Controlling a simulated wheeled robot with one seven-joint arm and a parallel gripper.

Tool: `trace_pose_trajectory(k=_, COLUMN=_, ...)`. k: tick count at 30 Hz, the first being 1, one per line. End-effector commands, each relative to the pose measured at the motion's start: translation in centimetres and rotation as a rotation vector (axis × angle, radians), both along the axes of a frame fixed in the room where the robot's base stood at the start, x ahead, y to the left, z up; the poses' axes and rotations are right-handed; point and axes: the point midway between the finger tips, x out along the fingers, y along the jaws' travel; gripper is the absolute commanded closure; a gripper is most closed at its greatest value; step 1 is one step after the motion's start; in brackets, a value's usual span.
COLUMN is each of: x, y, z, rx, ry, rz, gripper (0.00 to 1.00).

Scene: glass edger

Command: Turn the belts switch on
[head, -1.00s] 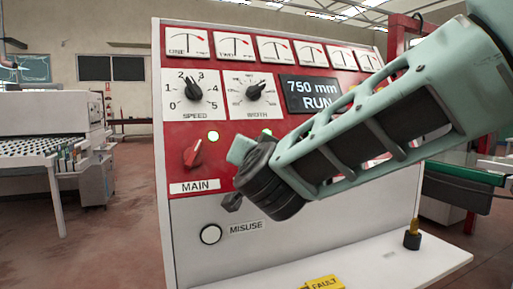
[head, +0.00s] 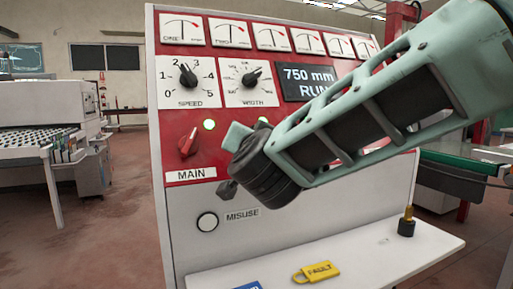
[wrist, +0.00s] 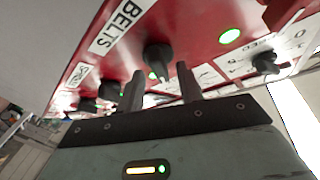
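The belts switch (wrist: 158,55) is a black knob on the red panel, next to the white BELTS label (wrist: 122,25) in the wrist view. My gripper (wrist: 160,76) is open. Its two dark fingers point at the panel, with the knob showing in the gap between their tips. I cannot tell whether either finger touches it. A small lit green lamp (wrist: 153,76) shows just by the knob, between the fingers. In the head view my arm hides the belts switch and the fingers.
The red MAIN switch (head: 188,145) and its lit green lamp (head: 209,125) are left of my arm. SPEED (head: 187,75) and WIDTH (head: 252,78) dials sit above. More black knobs (wrist: 85,104) line the panel. A yellow FAULT padlock (head: 318,272) lies on the ledge below.

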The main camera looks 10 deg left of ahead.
Motion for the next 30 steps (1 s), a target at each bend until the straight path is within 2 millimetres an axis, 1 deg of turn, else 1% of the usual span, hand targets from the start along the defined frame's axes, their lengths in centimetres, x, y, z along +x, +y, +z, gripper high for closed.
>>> trace_pose_trajectory(k=5, x=-3.0, y=-0.9, z=-0.1, rx=0.001, ry=-0.002, rz=0.004, gripper=0.64)
trace_pose_trajectory(k=15, x=-10.6, y=-3.4, z=-0.1, rx=0.001, ry=-0.003, rz=0.003, gripper=0.64)
trace_pose_trajectory(k=18, x=-12.6, y=-4.0, z=0.0, rx=0.001, ry=-0.001, rz=0.003, gripper=0.64)
trace_pose_trajectory(k=21, x=-14.1, y=-4.5, z=0.0, rx=0.001, ry=-0.001, rz=0.003, gripper=0.64)
trace_pose_trajectory(k=24, x=-15.2, y=-4.8, z=0.0, rx=0.001, ry=-0.002, rz=0.002, gripper=0.64)
trace_pose_trajectory(k=30, x=-16.0, y=-5.1, z=0.1, rx=0.001, ry=-0.001, rz=0.0, gripper=0.64)
